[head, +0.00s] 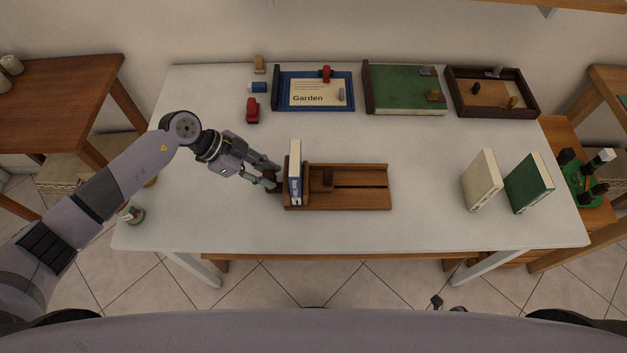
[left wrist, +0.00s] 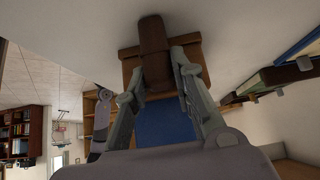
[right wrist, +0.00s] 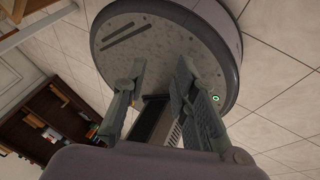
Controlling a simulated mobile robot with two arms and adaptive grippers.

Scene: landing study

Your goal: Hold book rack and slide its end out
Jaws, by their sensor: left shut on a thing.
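The brown wooden book rack (head: 365,201) lies on the white table, with a dark slot along its middle. A blue and white book (head: 295,178) stands upright at its left end. A small wooden block (head: 327,177), seemingly the sliding end, stands just right of the book. My left gripper (head: 274,182) is shut on the rack's left end. In the left wrist view, a dark brown knob (left wrist: 153,45) of the rack sits between the fingers, with the blue book (left wrist: 163,125) beyond. My right gripper (right wrist: 152,85) is open and empty, low over the floor beside my base.
A cream book (head: 480,180) and a green book (head: 528,184) stand upright at the table's right. Trays and a Garden board (head: 315,92) line the back, with a red stamp (head: 252,110) nearby. The table between the rack and the standing books is clear.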

